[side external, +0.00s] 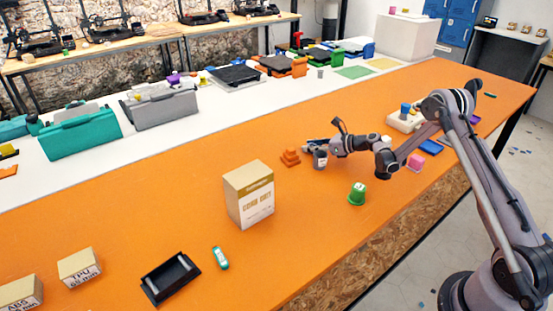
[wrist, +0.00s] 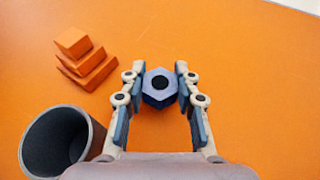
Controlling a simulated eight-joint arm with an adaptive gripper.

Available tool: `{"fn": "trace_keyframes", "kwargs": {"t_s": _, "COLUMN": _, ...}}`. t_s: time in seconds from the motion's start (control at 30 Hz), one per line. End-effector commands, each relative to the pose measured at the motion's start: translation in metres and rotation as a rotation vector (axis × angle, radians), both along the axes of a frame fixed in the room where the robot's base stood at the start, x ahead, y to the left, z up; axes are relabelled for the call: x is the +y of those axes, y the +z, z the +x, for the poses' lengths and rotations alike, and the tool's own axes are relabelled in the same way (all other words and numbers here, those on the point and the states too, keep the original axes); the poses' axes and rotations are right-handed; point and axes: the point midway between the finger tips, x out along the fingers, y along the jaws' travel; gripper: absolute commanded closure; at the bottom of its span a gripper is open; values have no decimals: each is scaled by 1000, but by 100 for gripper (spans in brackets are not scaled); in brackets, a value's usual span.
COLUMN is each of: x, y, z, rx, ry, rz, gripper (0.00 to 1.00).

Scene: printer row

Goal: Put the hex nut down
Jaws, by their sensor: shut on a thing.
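My gripper (wrist: 159,90) is shut on the hex nut (wrist: 158,99), a blue-grey six-sided piece with a dark round hole. In the wrist view the nut sits between the two fingertips, above or on the orange tabletop; I cannot tell whether it touches the surface. In the side view my gripper (side external: 318,146) is low over the table near its middle, and the nut is too small and hidden to make out there.
An orange stepped block (wrist: 85,58) stands left of my gripper. A dark grey open cup (wrist: 60,143) is close at lower left. The orange table is clear ahead and right in the wrist view.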

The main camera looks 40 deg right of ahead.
Motion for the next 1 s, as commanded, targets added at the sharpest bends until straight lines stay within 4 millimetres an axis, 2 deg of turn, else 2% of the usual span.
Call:
{"fn": "trace_keyframes", "kwargs": {"t_s": 0.4, "x": 0, "y": -5, "z": 0, "rx": 0, "ry": 0, "rz": 0, "gripper": 92}}
{"fn": "trace_keyframes", "kwargs": {"t_s": 0.43, "x": 0, "y": -4, "z": 0, "rx": 0, "ry": 0, "rz": 0, "gripper": 61}}
{"fn": "trace_keyframes", "kwargs": {"t_s": 0.83, "x": 0, "y": 0, "z": 0, "rx": 0, "ry": 0, "rz": 0, "gripper": 60}}
{"fn": "trace_keyframes", "kwargs": {"t_s": 1.0, "x": -9, "y": 8, "z": -19, "rx": 1, "ry": -3, "rz": -1, "gripper": 60}}
